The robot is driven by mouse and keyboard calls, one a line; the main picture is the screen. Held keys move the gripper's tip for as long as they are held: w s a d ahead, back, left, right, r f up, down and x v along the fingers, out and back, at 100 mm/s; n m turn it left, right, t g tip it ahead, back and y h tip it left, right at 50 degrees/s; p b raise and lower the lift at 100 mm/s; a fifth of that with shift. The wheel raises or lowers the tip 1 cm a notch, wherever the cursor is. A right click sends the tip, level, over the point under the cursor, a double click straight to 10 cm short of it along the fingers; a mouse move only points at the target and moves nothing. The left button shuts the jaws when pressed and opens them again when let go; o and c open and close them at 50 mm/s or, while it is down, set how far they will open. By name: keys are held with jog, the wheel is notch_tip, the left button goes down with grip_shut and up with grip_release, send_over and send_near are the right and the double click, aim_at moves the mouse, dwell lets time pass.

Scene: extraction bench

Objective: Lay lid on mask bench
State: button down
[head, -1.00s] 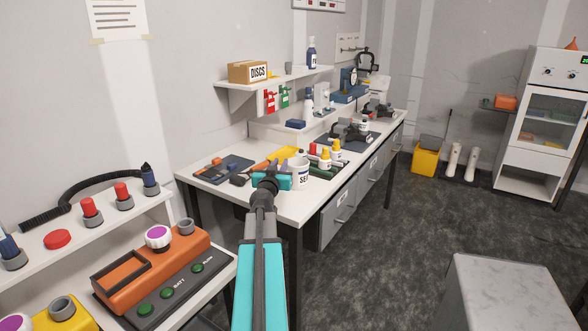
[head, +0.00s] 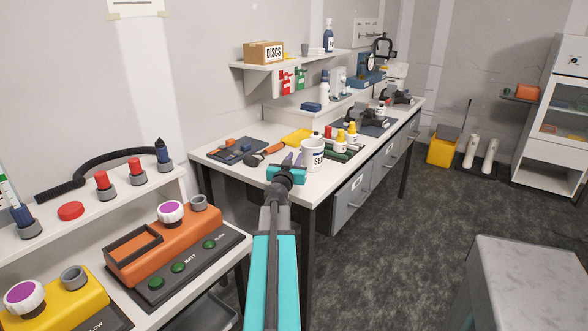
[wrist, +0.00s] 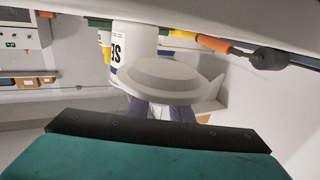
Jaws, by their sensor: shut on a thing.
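My gripper (head: 293,160) is at the near end of the long white bench (head: 285,194), beside a white container lettered "SE" (head: 313,157). In the wrist view its purple fingers (wrist: 162,110) are shut on a round white lid (wrist: 165,80). The lid stands out in front of the fingers, with its broad round face showing. The same container (wrist: 130,48) shows close behind and left of the lid; I cannot tell whether they touch. In the head view I cannot make out the lid apart from the fingers and container. The wrist picture appears upside down.
A dark tray with orange tools (head: 238,150) and an orange-handled brush (head: 265,155) lie left of the container. Yellow-capped bottles (head: 346,137) stand behind it. A side table with an orange unit (head: 165,244) is at left. Open floor (head: 400,245) lies at right.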

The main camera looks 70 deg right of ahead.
jog(key=shift+f+b, duration=1.1)
jog(key=shift+f, duration=0.65)
jog(key=shift+f, duration=0.15)
jog(key=c, duration=1.6)
grip_release()
jog(key=shift+r, duration=0.2)
